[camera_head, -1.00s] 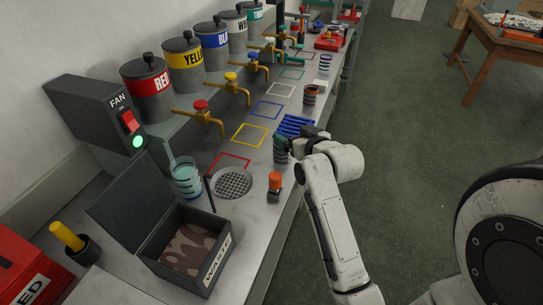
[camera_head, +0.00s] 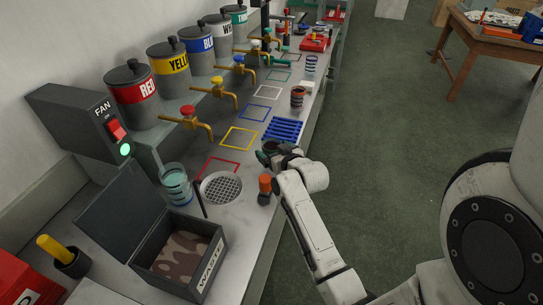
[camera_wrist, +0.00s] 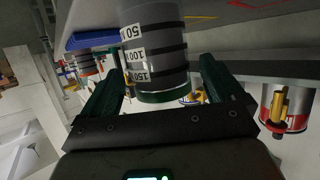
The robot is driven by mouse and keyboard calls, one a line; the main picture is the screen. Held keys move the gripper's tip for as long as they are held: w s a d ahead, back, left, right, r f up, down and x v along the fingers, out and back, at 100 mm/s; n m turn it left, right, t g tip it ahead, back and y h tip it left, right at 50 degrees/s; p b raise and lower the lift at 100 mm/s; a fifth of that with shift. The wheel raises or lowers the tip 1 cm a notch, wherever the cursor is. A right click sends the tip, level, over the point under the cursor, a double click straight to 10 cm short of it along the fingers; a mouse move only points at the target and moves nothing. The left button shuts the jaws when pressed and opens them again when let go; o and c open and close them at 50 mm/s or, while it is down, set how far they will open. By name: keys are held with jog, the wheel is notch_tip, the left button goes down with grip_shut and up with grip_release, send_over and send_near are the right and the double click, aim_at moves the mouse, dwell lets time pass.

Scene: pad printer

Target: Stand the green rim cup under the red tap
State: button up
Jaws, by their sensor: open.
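The green rim cup, a grey cylinder with black bands and a 50, 100, 150 scale, shows large in the wrist view (camera_wrist: 158,50), its green rim toward my palm. My gripper (camera_wrist: 163,68) has its dark green fingers open, one on each side of the cup. In the head view my gripper (camera_head: 281,151) is low over the bench's front edge and largely hides the cup. The red tap (camera_head: 190,113), brass with a red handle, sticks out below the RED pot (camera_head: 135,90), above and left of my gripper. A red square outline (camera_head: 217,168) lies below the tap.
An orange-capped object (camera_head: 265,187) stands close in front of my gripper. A blue slatted rack (camera_head: 284,129) lies just behind it. A round drain grate (camera_head: 221,188), a striped beaker (camera_head: 175,183) and an open waste box (camera_head: 180,250) are to the left. Another cup (camera_head: 297,98) stands farther back.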

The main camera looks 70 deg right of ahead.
jog(key=shift+x, duration=1)
jog(key=shift+c, duration=0.4)
jog(key=c, duration=1)
jog(key=shift+c, duration=0.2)
jog(key=shift+r, duration=0.15)
